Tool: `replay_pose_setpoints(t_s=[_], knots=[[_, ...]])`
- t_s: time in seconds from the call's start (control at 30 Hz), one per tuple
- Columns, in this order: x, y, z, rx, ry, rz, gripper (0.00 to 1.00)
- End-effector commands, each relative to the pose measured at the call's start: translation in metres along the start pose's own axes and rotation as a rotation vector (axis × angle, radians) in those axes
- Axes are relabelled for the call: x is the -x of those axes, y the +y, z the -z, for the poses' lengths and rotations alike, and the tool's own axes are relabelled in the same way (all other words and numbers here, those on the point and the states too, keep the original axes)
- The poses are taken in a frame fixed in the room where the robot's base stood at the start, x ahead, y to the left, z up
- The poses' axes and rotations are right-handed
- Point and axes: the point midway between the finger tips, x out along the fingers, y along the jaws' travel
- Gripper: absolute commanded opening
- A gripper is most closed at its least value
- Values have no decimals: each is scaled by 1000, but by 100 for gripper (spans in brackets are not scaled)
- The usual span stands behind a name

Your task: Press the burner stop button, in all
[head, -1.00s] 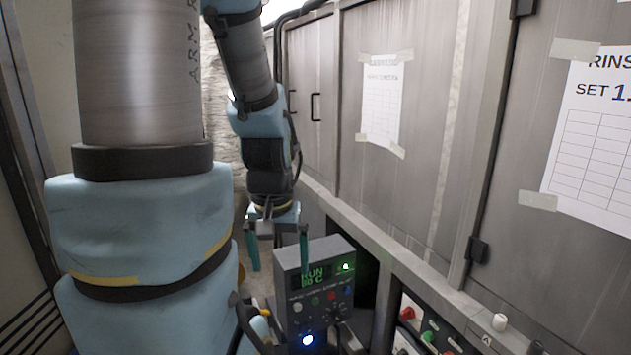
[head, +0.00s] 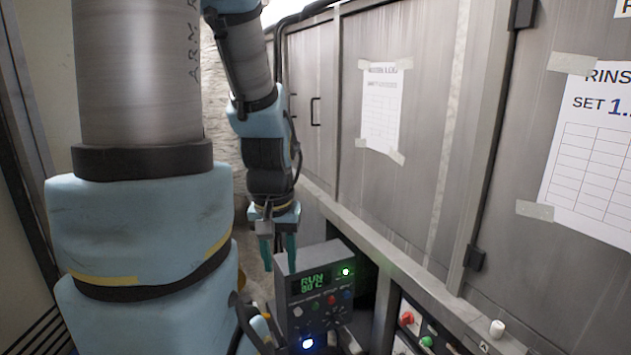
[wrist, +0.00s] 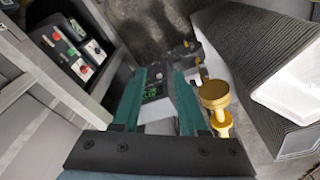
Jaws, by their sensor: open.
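A grey control box (head: 318,262) stands below and to the right of my gripper in the head view. Its green display reads RUN and what looks like 80 C, with a green lamp lit beside it. Its face carries several small buttons, including a red button (head: 331,300); the labels are too small to read, so I cannot tell which is burner stop. My gripper (head: 279,262) points down, open and empty, by the box's upper left. In the wrist view the box (wrist: 153,92) shows between the two teal fingers, partly hidden by them.
A second panel (head: 420,338) with red and green buttons sits in the counter at right. Tall metal cabinets (head: 420,150) line the right side. In the wrist view, a brass-coloured knobbed part (wrist: 213,95) is close to the right finger, and a ribbed grey stack (wrist: 255,60) stands beyond.

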Motion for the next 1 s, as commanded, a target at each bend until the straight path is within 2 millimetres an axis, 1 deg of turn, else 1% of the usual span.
replay_pose_setpoints(t_s=[0.03, 0.3, 0.37, 1.0], knots=[[0, 0, 0, 0, 0, 0, 36], [0, 0, 0, 0, 0, 0, 6], [0, 0, 0, 0, 0, 0, 0], [0, 0, 0, 0, 0, 0, 0]])
